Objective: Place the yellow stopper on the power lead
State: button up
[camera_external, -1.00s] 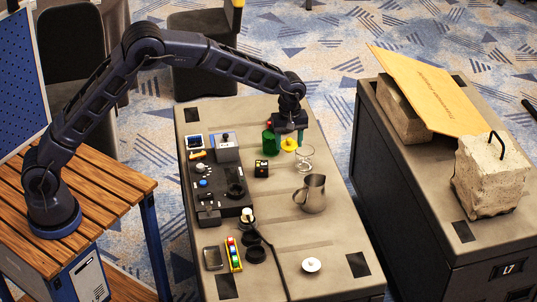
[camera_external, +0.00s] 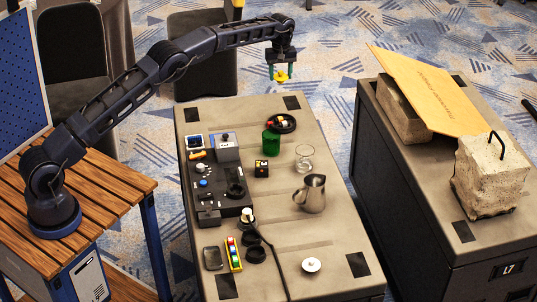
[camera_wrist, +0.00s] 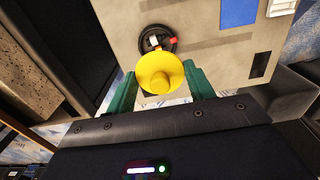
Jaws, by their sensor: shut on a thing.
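My gripper (camera_external: 281,74) is shut on the yellow stopper (camera_external: 282,76), high above the far end of the table. In the wrist view the stopper (camera_wrist: 158,72), round with a raised knob, sits between my green fingers (camera_wrist: 158,88). A thin black cable (camera_external: 272,250), which looks like the power lead, runs along the near part of the table toward its front edge. It is far from my gripper and is not visible in the wrist view.
A black console (camera_external: 221,185) lies at left.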

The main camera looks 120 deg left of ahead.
aim_at(275, 121)
jog(key=s+f, duration=0.1)
jog(key=f, duration=0.5)
jog(key=s+a+f, duration=0.1)
jog(key=f, duration=0.6)
jog(key=s+a+f, duration=0.1)
jog(key=f, duration=0.6)
jog(key=shift+s, duration=0.3)
jog(key=o, duration=0.9)
jog(key=shift+f, duration=0.15)
jog(key=shift+o, duration=0.2)
notch_tip(275, 121, up, 12)
jog(key=shift+r, duration=0.2)
